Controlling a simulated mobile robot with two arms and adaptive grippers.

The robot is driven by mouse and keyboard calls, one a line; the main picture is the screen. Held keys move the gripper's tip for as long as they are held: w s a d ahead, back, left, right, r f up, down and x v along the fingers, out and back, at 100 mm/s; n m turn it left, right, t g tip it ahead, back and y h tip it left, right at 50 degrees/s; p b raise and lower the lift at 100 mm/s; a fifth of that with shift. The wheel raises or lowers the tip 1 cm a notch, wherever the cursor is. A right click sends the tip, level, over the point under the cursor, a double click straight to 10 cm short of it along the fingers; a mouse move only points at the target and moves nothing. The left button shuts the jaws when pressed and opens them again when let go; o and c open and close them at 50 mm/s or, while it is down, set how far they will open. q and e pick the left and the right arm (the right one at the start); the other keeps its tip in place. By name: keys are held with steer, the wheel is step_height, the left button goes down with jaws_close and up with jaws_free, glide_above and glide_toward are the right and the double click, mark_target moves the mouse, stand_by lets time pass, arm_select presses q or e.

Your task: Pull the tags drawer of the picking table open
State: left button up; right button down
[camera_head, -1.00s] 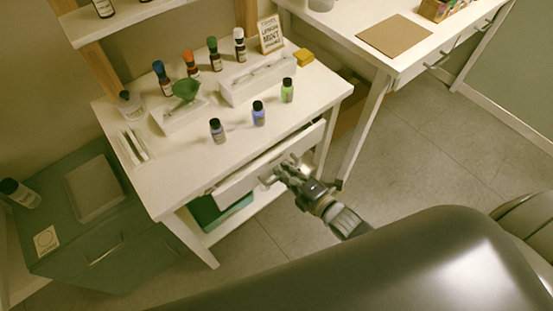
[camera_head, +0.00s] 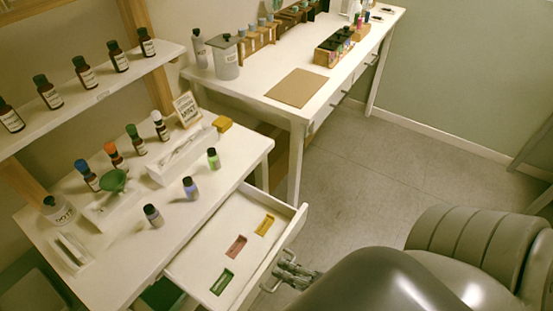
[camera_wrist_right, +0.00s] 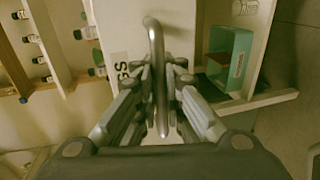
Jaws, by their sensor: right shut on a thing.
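The tags drawer (camera_head: 208,257) of the white picking table (camera_head: 225,172) is pulled out. It holds a green tag (camera_head: 222,282), a red tag (camera_head: 236,246) and a yellow tag (camera_head: 264,225) in slots. My right gripper (camera_head: 290,272) is at the drawer's front, shut on its metal handle. In the right wrist view the handle (camera_wrist_right: 157,75) stands between the fingers of the right gripper (camera_wrist_right: 160,85), beside dark letters on the drawer front, partly hidden. My left gripper is not in view.
A second white table (camera_head: 240,85) with a brown mat (camera_head: 297,87) stands behind. Floor (camera_head: 350,190) to the right is clear.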

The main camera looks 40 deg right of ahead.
steer(key=shift+r, duration=0.1)
steer(key=c, duration=2)
jaws_free()
steer(key=shift+s, duration=0.1)
steer(key=v, duration=1.2)
